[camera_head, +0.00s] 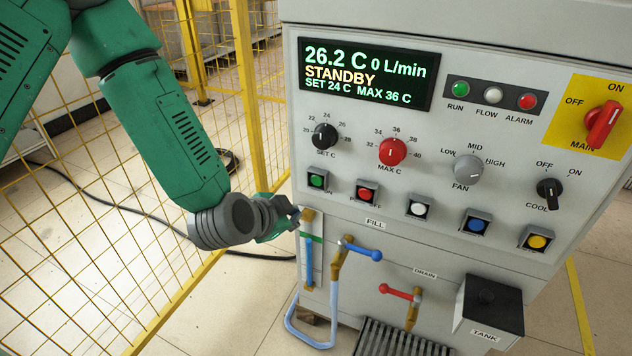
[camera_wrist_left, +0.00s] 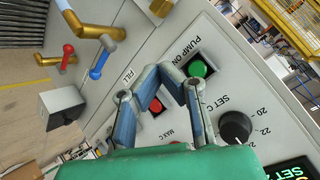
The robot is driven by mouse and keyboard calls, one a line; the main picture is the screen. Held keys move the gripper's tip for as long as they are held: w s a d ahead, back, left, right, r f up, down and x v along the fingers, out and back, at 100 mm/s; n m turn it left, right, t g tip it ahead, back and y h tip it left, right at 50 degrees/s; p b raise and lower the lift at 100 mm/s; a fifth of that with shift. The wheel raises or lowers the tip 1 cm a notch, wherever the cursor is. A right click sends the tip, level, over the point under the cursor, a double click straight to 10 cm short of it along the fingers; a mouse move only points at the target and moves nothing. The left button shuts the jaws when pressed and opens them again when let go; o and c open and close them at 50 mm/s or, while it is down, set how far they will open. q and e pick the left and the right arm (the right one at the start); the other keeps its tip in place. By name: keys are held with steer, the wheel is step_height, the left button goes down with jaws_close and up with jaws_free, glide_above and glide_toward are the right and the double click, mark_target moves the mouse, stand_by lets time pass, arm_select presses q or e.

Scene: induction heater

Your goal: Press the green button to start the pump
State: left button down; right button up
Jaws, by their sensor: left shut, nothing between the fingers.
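The green button (camera_head: 317,181) sits in a square black frame at the left end of the panel's button row. In the left wrist view the green button (camera_wrist_left: 197,69) shows beside the label PUMP ON. My left gripper (camera_head: 292,213) is shut and empty, just left of the panel edge and a little below the button. In the left wrist view its fingertips (camera_wrist_left: 166,74) are close together, close to the green button in the picture. I cannot tell the exact gap, but the button's face is uncovered. My right gripper is not in view.
The display (camera_head: 365,75) reads STANDBY and 0 L/min. A red button (camera_head: 366,194) is right of the green one. Below are a blue-handled valve (camera_head: 362,250), a red-handled valve (camera_head: 396,291) and a tube (camera_head: 308,265). A yellow mesh fence (camera_head: 100,240) stands left.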

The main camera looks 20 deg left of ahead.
mark_target(317, 179)
arm_select(q)
steer(key=w, duration=0.8)
stand_by(1.4)
steer(key=shift+w+r, duration=0.1)
steer(key=shift+w, duration=0.2)
